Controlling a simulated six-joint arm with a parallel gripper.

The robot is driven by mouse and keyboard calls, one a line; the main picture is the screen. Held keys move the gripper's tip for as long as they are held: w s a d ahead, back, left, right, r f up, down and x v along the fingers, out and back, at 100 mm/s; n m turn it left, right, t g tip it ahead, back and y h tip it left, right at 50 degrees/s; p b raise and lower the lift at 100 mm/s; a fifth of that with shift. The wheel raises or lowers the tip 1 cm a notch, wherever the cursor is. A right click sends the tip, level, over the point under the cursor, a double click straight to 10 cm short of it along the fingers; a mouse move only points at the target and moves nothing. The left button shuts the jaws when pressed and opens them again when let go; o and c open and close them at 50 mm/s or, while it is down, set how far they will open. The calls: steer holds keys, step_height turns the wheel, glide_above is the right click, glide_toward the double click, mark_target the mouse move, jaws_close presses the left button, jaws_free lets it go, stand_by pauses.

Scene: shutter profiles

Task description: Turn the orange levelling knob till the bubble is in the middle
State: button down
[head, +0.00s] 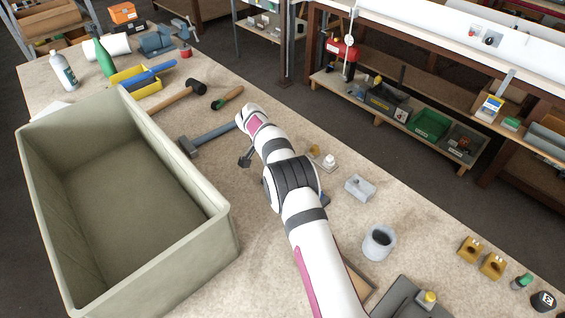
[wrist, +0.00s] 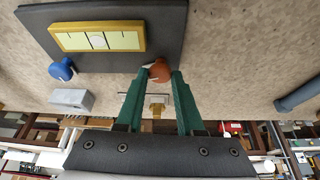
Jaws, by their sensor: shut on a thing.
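In the wrist view, a dark plate (wrist: 165,20) carries a level vial (wrist: 72,42) in a yellow frame. The pale bubble (wrist: 98,41) lies between the vial's two dark lines, close to the middle as far as this small view shows. The orange levelling knob (wrist: 160,71) is at the plate's edge. My gripper (wrist: 160,74), with green fingers, is shut on this knob, one finger on each side. A blue knob (wrist: 61,70) stands at the same edge, to the left. In the head view my arm hides the vial and the orange knob.
A grey block (wrist: 72,100) lies near the blue knob; it also shows in the head view (head: 359,188). A large open crate (head: 225,235) stands left of my arm, a hammer (head: 212,135) beyond it. A grey cup (head: 379,242) stands to the right.

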steer(key=shift+m, duration=0.4)
steer(key=c, duration=0.5)
jaws_free()
steer(key=shift+c, duration=0.2)
steer(key=v, duration=1.5)
steer(key=shift+a+r, duration=0.15)
steer(key=shift+r, duration=0.25)
steer(key=shift+w, duration=0.1)
